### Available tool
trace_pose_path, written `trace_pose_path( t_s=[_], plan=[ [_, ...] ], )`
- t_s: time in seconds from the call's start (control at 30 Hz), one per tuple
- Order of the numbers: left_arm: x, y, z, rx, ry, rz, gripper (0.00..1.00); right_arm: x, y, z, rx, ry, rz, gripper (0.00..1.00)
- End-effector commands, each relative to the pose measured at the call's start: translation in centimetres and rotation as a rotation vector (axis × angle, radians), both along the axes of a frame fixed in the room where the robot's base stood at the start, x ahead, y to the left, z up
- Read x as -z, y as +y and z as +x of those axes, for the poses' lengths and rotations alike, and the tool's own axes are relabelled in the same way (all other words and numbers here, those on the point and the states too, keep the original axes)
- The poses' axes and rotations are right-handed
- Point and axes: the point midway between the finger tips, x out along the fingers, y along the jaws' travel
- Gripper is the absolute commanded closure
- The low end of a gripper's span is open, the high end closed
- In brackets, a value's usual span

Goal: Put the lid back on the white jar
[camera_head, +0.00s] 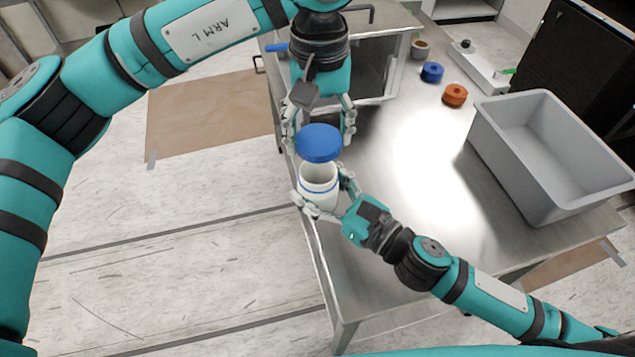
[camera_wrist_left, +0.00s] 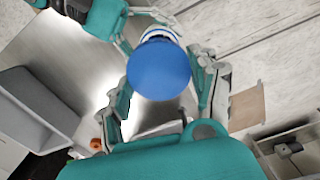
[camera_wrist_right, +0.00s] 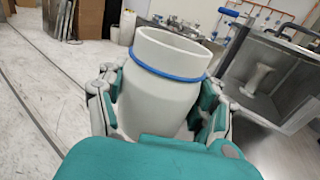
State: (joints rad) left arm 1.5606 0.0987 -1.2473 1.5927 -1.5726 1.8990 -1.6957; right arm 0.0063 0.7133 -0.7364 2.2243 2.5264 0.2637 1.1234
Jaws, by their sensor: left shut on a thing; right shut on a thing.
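The white jar (camera_head: 318,183) has an open mouth and a blue ring below its rim. It stands upright in my right gripper (camera_head: 322,207), which is shut around its body; it fills the right wrist view (camera_wrist_right: 160,95). The blue lid (camera_head: 319,142) is held by my left gripper (camera_head: 320,130), shut on it from the far side. In the head view the lid is just above and behind the jar's mouth, apart from it. In the left wrist view the lid (camera_wrist_left: 159,69) hides most of the jar.
A large grey bin (camera_head: 545,150) stands on the right of the metal table (camera_head: 400,205). A blue ring-shaped piece (camera_head: 432,72), an orange one (camera_head: 455,95) and a small pot (camera_head: 419,48) lie at the back. The table's middle is clear.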

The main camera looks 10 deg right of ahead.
Motion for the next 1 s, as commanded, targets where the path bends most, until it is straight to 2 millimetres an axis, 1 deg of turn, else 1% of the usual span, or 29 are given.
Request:
trace_pose_path(
  t_s=[0.43, 1.0],
  plan=[
    [3.6, 0.1, 0.0, 0.001, 0.001, 0.001, 0.48, 0.0, 0.0, 0.0, 0.0, -0.001, 0.001, 0.92],
    [3.7, 0.0, 0.0, 0.0, -0.002, 0.004, 0.48, 0.0, 0.0, 0.0, 0.0, -0.001, 0.001, 0.92]
  ],
)
